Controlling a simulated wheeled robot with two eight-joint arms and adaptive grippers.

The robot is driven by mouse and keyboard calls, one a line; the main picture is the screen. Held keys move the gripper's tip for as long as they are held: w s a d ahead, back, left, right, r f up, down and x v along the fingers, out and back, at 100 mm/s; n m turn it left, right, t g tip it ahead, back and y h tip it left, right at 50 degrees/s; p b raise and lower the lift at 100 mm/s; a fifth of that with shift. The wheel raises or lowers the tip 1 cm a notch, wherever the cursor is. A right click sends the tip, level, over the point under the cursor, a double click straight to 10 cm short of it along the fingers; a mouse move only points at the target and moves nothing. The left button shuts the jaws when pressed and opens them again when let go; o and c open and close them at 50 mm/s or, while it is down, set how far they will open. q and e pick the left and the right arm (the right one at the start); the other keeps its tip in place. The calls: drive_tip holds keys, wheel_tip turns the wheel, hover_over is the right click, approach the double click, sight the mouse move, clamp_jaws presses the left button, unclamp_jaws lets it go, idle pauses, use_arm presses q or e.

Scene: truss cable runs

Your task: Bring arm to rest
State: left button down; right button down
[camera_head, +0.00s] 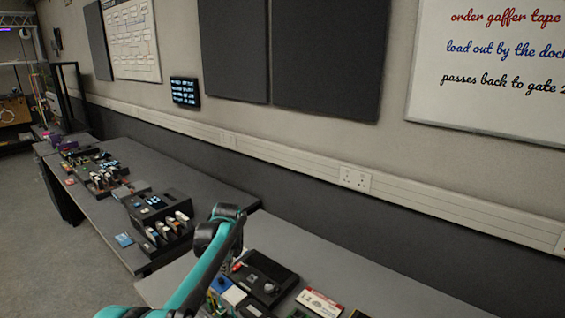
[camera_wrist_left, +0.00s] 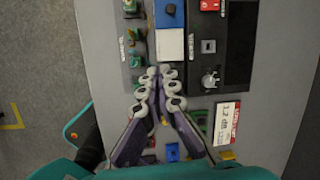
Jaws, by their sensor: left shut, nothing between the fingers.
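My left arm (camera_head: 205,270) comes in from the bottom left in the head view and bends down at its dark wrist over the near table. In the left wrist view my left gripper (camera_wrist_left: 165,72) is shut, its two fingertips together with nothing between them. The tips show just below a blue-and-white block (camera_wrist_left: 169,45) on the table; I cannot tell how high above it they are. In the head view the fingers are mostly hidden behind the arm. My right gripper is in neither view.
On the near table, a black box with a knob (camera_head: 262,278) and a red-and-white labelled card (camera_head: 319,303) lie right of the arm. Small green parts (camera_wrist_left: 134,33) sit left of the fingers. A farther table (camera_head: 115,210) holds several devices. The near table's right part is bare.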

use_arm(q)
drive_tip(key=s+r+n+t, duration=0.1)
drive_tip(key=s+r+n, duration=0.35)
drive_tip(key=s, duration=0.35)
drive_tip(key=s+r+n+t, duration=0.1)
drive_tip(key=s+r+n, duration=0.2)
drive_tip(key=s+n, duration=0.45)
drive_tip(key=s+f+n+t, duration=0.1)
drive_tip(key=s+f+n, duration=0.2)
drive_tip(key=s, duration=0.6)
drive_tip(key=s+d+f+n+t+h, duration=0.1)
drive_tip(key=s+f+n, duration=0.2)
drive_tip(key=s+n, duration=0.5)
drive_tip(key=shift+s+d+f+n+h, duration=0.2)
drive_tip(key=shift+s+d+n+h, duration=0.1)
drive_tip(key=shift+s, duration=0.8)
